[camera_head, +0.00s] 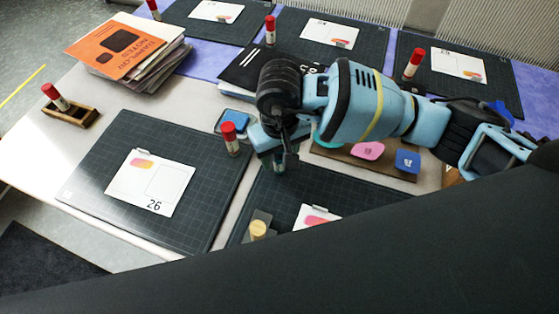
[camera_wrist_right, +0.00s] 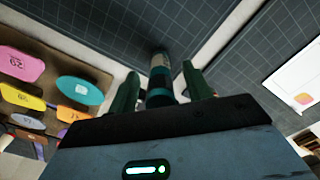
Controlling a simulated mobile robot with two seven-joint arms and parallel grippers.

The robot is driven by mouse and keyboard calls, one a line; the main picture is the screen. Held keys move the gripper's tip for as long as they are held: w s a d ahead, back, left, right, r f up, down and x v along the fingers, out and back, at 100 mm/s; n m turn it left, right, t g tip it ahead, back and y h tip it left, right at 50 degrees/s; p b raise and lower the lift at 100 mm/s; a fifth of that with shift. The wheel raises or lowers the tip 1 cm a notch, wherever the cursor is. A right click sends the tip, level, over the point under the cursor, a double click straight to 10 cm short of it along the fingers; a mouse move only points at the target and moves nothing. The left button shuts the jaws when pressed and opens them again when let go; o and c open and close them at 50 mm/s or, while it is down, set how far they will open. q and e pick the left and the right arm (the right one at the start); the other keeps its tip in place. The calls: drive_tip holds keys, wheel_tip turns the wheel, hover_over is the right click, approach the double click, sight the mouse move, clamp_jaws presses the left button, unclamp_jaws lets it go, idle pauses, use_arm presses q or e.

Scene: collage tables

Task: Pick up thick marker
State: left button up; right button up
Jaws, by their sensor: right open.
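A thick cylinder with dark and teal bands and a pale far end, which looks like the thick marker (camera_wrist_right: 159,80), shows in the right wrist view. It lies between the two dark green fingers of my right gripper (camera_wrist_right: 160,92), with a visible gap on each side. In the head view my right gripper (camera_head: 279,160) is low over the gap between the two front cutting mats, and I cannot make out the marker there behind it. The right gripper is open. My left gripper is not in view.
A red-capped stick (camera_head: 231,139) stands close left of my right gripper, beside a blue pad (camera_head: 235,119). A brown board (camera_head: 393,166) with coloured pieces lies to its right. A stack of books (camera_head: 130,50) and a wooden holder (camera_head: 70,116) are at left. The left mat (camera_head: 100,200) is mostly clear.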

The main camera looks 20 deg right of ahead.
drive_tip(key=shift+c, duration=0.3)
drive_tip(key=c, duration=0.7)
drive_tip(key=shift+r, duration=0.15)
drive_tip(key=shift+c, duration=0.2)
drive_tip(key=shift+r, duration=0.25)
drive_tip(key=r, duration=0.2)
drive_tip(key=shift+s+a+r+b, duration=0.1)
drive_tip(key=shift+a+r+b, duration=0.15)
drive_tip(key=shift+r+b, duration=0.15)
drive_tip(key=s+a+b, duration=0.1)
drive_tip(key=s+a, duration=0.1)
drive_tip(key=a, duration=0.5)
drive_tip(key=s+a+r+b, duration=0.1)
drive_tip(key=s+a, duration=0.2)
drive_tip(key=a, duration=0.4)
drive_tip(key=shift+s+a+r, duration=0.2)
drive_tip(key=shift+s+a, duration=0.05)
drive_tip(key=shift+s, duration=0.1)
